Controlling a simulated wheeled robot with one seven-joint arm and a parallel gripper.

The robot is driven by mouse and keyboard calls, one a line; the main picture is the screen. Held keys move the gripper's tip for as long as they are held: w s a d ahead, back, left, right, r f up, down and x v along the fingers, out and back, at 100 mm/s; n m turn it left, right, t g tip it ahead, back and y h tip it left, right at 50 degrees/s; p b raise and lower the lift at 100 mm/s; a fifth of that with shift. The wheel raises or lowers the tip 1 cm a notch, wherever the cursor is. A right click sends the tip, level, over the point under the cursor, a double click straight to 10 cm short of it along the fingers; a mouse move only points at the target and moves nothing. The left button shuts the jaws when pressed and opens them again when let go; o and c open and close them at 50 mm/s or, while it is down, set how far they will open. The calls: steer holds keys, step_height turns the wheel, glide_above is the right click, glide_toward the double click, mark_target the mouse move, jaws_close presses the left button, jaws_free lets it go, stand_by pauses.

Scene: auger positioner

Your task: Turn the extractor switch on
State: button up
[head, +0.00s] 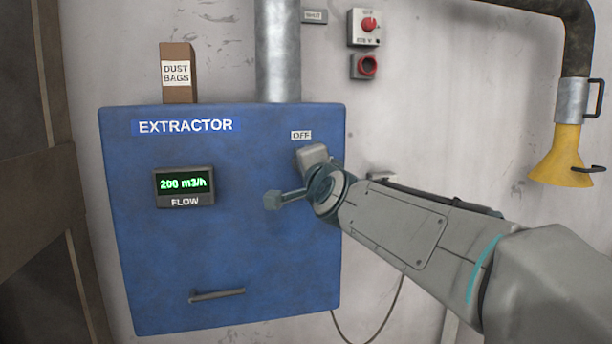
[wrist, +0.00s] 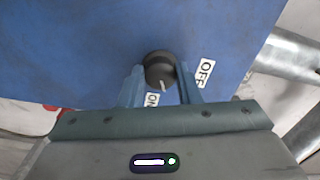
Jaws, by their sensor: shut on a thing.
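The extractor (head: 150,260) is a blue wall-mounted box. Its switch is a round black knob (wrist: 159,66) with a white pointer line, clearest in the wrist view. An OFF label (wrist: 205,72) lies to its right and an ON label (wrist: 152,99) below it. The pointer points down, between the labels and nearer ON. My gripper (wrist: 160,82) is shut on the knob, one finger on each side. In the head view, my gripper and wrist hide the knob, and only the OFF label (head: 301,135) shows above.
The flow display (head: 184,186) reads 200 m3/h, with a handle (head: 217,295) below. A dust bags box (head: 177,82) and a metal duct (head: 278,50) stand above the extractor. A red-button box (head: 366,27) and yellow hood (head: 562,158) are to the right.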

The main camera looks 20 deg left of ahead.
steer(key=m, duration=0.5)
steer(key=shift+b, duration=0.4)
stand_by(0.3)
steer(key=o, duration=1)
steer(key=shift+c, duration=0.2)
steer(key=b+v, duration=0.1)
steer(key=v, duration=1.2)
steer(key=shift+s+b, duration=0.35)
steer(key=shift+s, duration=0.05)
steer(key=shift+d, duration=0.15)
